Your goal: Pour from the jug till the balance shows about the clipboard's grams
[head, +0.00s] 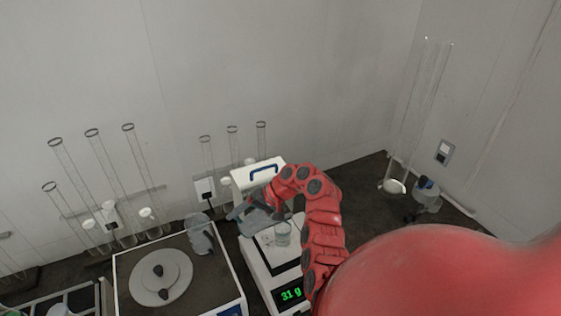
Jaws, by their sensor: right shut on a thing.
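The balance (255,262) stands at the lower centre, and its green display (290,294) reads 31 g. A clear glass beaker (283,237) stands on its pan. My right gripper (262,208) reaches in from the right on the red arm, behind and left of the beaker. It is shut on a greyish jug (259,222), held beside and above the beaker. The jug's outline and tilt are hard to make out against the gripper, and I cannot tell whether anything flows. The clipboard and my left gripper are not in view.
A sieve shaker-like unit (226,290) with a round disc (162,283) stands left of the balance. A white box with a blue handle (243,176) is behind the gripper. Tall glass tubes line the wall. A grey item (427,198) stands at right.

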